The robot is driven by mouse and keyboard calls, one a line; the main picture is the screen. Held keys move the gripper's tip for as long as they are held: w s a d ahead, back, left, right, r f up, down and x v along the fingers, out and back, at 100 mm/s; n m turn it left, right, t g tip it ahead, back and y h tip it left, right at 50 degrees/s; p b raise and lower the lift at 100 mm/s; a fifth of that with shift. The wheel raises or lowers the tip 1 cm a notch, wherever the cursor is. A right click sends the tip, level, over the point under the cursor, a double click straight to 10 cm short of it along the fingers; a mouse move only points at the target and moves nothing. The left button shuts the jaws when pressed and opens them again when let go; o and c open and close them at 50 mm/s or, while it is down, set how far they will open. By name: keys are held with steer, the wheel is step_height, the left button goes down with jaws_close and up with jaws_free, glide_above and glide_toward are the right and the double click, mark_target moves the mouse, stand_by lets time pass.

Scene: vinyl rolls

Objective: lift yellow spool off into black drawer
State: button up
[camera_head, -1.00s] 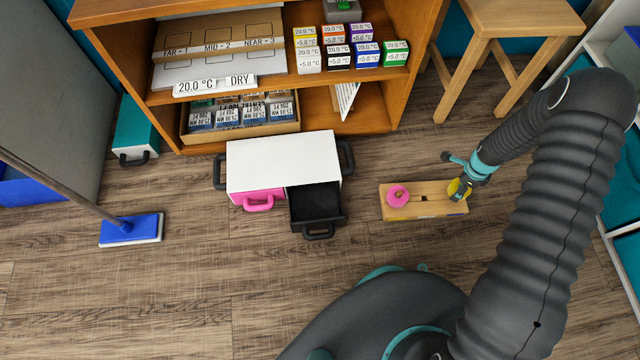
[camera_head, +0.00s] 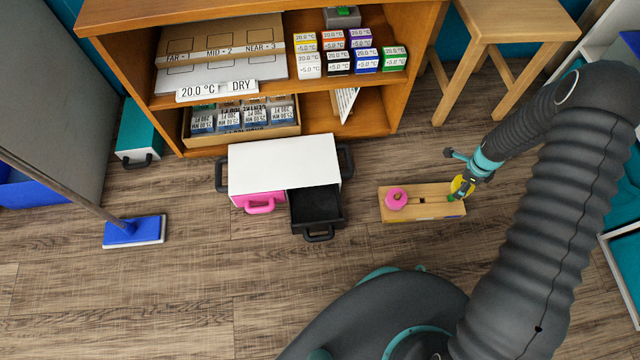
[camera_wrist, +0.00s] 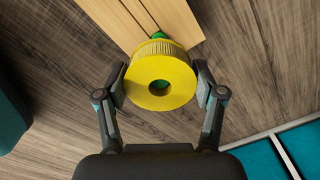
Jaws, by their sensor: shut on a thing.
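The yellow spool (camera_wrist: 160,62) is between the two fingers of my gripper (camera_wrist: 160,92) in the wrist view, and the fingers are shut on it. A green peg end (camera_wrist: 159,35) shows just beyond the spool on the wooden block. In the head view the yellow spool (camera_head: 460,185) is at my gripper (camera_head: 462,187), above the right end of the wooden block (camera_head: 425,213). Some green shows on the block below it. A pink spool (camera_head: 397,198) sits on the block's left end. The black drawer (camera_head: 316,208) is pulled out of the white cabinet and looks empty.
The white cabinet (camera_head: 285,163) has a pink drawer (camera_head: 258,199) beside the black one. A wooden shelf (camera_head: 350,90) stands behind it, and a stool (camera_head: 520,25) is at the back right. Floor is clear between the block and the drawer. A blue mop (camera_head: 134,231) is at left.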

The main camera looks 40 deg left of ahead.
steer(key=shift+r+p, duration=1.2)
steer(key=shift+r, duration=1.6)
